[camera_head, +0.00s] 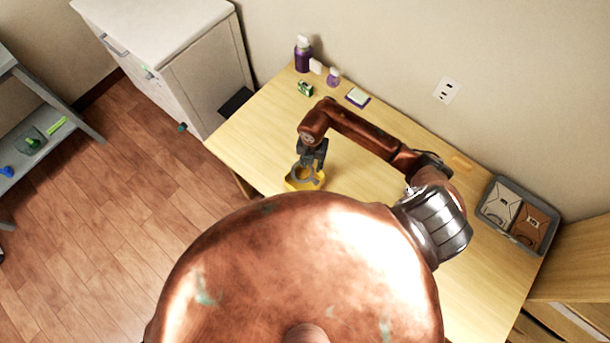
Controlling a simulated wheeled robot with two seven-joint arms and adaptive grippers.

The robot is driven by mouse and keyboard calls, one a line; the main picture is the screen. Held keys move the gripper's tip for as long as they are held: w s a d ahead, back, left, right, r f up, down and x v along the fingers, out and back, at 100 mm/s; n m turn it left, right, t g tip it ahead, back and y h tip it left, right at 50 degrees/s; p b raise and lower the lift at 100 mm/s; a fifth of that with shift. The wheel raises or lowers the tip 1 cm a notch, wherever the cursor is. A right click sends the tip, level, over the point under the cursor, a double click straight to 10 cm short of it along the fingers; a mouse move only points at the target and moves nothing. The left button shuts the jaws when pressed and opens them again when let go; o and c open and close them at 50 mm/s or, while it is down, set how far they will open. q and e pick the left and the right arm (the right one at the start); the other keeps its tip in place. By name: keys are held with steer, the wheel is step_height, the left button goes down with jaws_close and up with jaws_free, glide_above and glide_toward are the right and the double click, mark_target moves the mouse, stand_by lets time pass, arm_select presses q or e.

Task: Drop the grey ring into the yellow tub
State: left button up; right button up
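The yellow tub (292,186) stands on the wooden table near its front left edge. My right gripper (308,163) points down over the tub's far side. The grey ring (296,177) shows at the gripper's fingertips, over the tub's opening, with yellow visible through its middle. The fingers appear shut on the ring's far edge; they are small and dark here. I cannot tell whether the ring touches the tub. My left gripper is not in view.
A purple bottle (303,55), a smaller bottle (333,78), a green box (305,89) and a notepad (358,97) stand at the table's back left. A grey divided tray (492,215) lies at the right. The table (255,135) left of the tub is clear.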

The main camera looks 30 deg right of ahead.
step_height(320, 180, up, 12)
stand_by(0.5)
stand_by(0.4)
